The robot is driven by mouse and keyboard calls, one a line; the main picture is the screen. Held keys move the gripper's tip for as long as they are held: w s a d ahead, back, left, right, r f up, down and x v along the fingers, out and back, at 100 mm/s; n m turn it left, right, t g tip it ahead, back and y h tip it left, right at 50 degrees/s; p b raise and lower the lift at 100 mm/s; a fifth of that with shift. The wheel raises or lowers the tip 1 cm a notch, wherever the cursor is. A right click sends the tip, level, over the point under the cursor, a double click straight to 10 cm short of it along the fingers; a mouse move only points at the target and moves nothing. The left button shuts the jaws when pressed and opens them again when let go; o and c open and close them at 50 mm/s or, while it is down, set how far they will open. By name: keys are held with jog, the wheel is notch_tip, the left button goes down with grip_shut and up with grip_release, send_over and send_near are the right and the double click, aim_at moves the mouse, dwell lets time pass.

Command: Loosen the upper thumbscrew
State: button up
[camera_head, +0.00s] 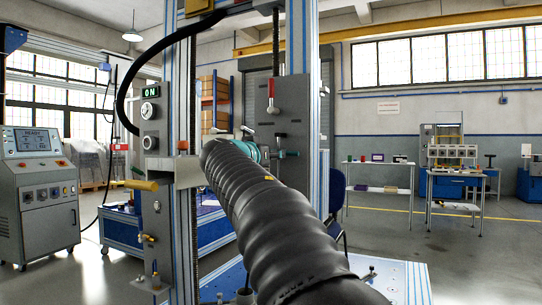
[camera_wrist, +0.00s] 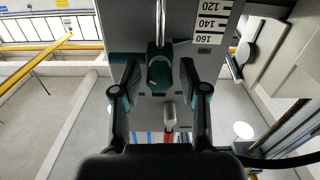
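The grey upright plate of the test stand (camera_head: 291,112) faces my arm, and its grey face fills the top middle of the wrist view (camera_wrist: 215,45). My gripper (camera_wrist: 158,66) is open around the knob, with a gap on both sides. In the head view my teal-ended gripper (camera_head: 262,153) is at the plate, mostly hidden behind my arm, and the knob cannot be made out.
A red-handled lever (camera_head: 271,89) with a pale end is on the plate; it also shows below the knob in the wrist view (camera_wrist: 169,118). A control console (camera_head: 38,190) stands left; open floor lies right.

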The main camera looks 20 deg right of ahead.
grip_shut()
